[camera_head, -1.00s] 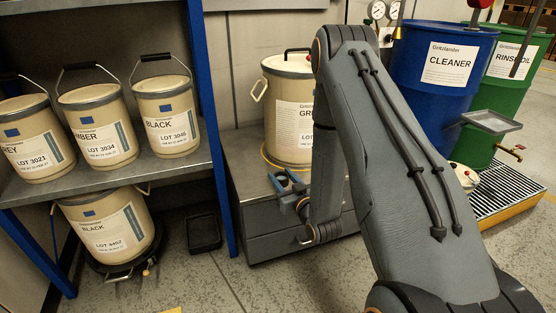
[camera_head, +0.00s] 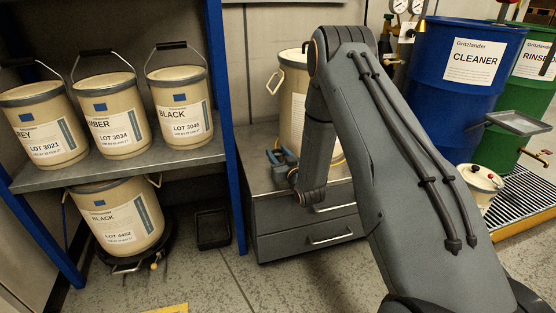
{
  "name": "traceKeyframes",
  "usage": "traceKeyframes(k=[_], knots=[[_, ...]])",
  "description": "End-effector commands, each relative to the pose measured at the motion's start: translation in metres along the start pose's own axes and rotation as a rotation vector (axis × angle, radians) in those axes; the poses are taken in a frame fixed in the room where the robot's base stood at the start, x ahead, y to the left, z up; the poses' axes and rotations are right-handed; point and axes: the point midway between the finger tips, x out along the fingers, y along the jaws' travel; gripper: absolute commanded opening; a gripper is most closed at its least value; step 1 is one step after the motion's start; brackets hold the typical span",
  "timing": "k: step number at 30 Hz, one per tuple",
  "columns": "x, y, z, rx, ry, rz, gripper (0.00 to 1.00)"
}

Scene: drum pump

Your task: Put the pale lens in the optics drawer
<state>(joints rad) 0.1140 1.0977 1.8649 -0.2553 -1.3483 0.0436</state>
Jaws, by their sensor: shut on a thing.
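No pale lens and no drawer marked as the optics drawer can be made out in the head view. A grey metal cabinet (camera_head: 280,222) stands in the middle with two shut drawers, an upper drawer (camera_head: 345,212) and a lower drawer (camera_head: 300,243), each with a bar handle. My gripper (camera_head: 278,156) is small in the picture, in front of or over the cabinet top, left of my forearm. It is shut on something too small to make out. My arm hides part of the cabinet and the pail behind it.
A cream pail (camera_head: 292,90) stands on the cabinet. At left, a blue-posted shelf (camera_head: 120,165) holds cream pails, with another pail (camera_head: 120,220) below. A blue drum (camera_head: 440,90) and a green drum (camera_head: 500,120) stand right.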

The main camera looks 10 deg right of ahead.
Motion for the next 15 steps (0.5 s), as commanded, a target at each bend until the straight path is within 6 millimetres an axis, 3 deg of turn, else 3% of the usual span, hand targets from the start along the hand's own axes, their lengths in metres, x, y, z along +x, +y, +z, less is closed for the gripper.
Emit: traceKeyframes(k=[3, 14, 15], knots=[[0.0013, 0.0003, 0.016, 0.0, 0.001, 0.0, 0.16], [0.0008, 0.0003, 0.0189, 0.0, 0.0, 0.0, 0.16], [0.0006, 0.0003, 0.0193, 0.0, 0.0, 0.0, 0.44]])
